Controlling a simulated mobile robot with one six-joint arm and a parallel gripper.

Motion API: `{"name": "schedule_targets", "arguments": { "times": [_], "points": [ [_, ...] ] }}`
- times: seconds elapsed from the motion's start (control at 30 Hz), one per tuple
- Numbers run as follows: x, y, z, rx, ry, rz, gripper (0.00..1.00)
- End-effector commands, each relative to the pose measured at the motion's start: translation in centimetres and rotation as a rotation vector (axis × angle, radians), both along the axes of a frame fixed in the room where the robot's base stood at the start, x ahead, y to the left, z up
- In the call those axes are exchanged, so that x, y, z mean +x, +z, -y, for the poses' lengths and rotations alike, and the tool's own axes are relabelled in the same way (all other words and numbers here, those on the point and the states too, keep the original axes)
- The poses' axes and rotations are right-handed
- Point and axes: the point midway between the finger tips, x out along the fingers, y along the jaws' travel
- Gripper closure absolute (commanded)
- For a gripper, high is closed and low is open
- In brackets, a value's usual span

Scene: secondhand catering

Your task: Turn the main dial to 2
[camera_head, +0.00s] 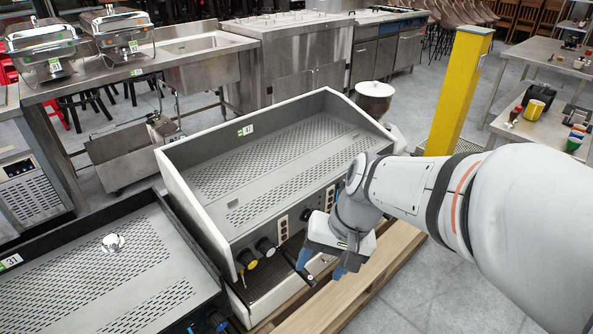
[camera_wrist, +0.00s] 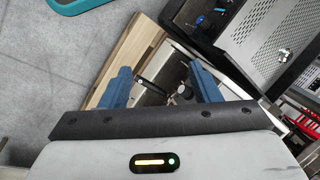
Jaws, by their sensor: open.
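The espresso machine (camera_head: 235,215) with tag 41 has a white casing and a grey perforated top. A round dark dial (camera_head: 305,215) sits on its front panel between pale button strips, left of my wrist; I cannot read its setting. My gripper (camera_head: 322,264) has blue fingers, is open and points down in front of the panel. In the wrist view, its fingers (camera_wrist: 159,68) are apart, with a black handle (camera_wrist: 154,73) and a dark round knob (camera_wrist: 185,91) visible between and beyond them. I see no contact.
A second dark machine (camera_head: 95,275) with tag 31 stands at the left. A wooden pallet (camera_head: 375,262) lies under the machine. A yellow post (camera_head: 460,90) stands behind my arm. Grey floor (camera_head: 400,300) is open at the front right.

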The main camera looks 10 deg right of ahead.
Motion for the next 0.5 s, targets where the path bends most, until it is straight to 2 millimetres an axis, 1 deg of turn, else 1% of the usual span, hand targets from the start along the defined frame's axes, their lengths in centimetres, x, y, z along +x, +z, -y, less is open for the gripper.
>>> {"name": "schedule_targets", "arguments": {
  "times": [0.03,0.1,0.17,0.27,0.3,0.37,0.4,0.47,0.5],
  "points": [
    [1.1,-3.7,-0.9,0.098,-0.057,-0.058,0.43],
    [3.1,-5.9,-2.5,0.249,-0.140,-0.118,0.43],
    [5.1,-7.7,-3.5,0.381,-0.215,-0.156,0.43],
    [9.1,-10.5,-4.4,0.598,-0.351,-0.195,0.43],
    [10.9,-11.6,-4.4,0.684,-0.408,-0.202,0.43],
    [13.8,-13.4,-3.9,0.811,-0.499,-0.200,0.43],
    [15.8,-14.7,-3.3,0.892,-0.564,-0.192,0.43],
    [18.7,-16.7,-2.0,1.008,-0.660,-0.169,0.43],
    [20.6,-18.0,-0.9,1.078,-0.725,-0.149,0.43]
  ]
}}
